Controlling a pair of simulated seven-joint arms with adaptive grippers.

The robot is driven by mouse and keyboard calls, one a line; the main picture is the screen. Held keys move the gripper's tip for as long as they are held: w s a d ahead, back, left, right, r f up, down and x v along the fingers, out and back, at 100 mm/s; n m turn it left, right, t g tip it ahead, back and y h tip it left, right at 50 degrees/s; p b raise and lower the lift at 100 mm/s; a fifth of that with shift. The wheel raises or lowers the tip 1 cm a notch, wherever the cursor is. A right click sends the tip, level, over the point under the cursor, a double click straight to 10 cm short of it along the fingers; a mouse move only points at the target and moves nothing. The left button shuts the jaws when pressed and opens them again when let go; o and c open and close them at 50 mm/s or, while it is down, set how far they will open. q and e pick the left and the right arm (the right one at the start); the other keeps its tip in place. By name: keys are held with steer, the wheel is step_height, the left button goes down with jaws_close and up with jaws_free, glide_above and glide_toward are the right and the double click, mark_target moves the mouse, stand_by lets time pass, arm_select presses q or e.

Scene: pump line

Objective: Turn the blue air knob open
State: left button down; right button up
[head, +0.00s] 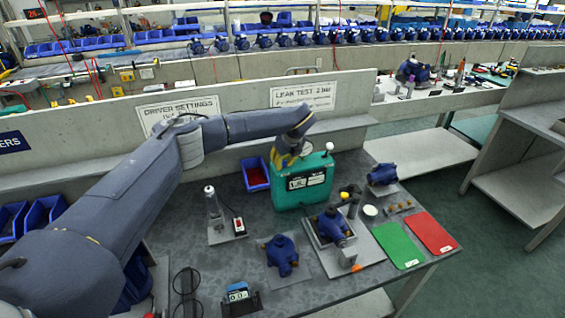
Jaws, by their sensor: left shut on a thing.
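The green tester box (302,182) stands on the grey table below the "LEAK TEST" sign, with a white label on its front and a white-topped post (329,148) at its upper right. My left gripper (286,160) reaches in from the left and is shut at the upper left of the box, its yellow fingers pointing down. The blue air knob is hidden behind the fingers, so its turn position cannot be seen. My right gripper is not in view.
A pump in a fixture (334,226), another pump (282,254), a green mat (398,245) and a red mat (431,232) lie in front and to the right. A blue bin (255,174) stands close left of the box.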

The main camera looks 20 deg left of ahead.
arm_select(q)
steer(key=shift+w+a+r, duration=0.1)
steer(key=c, duration=1.1)
jaws_free()
steer(key=shift+o, duration=0.2)
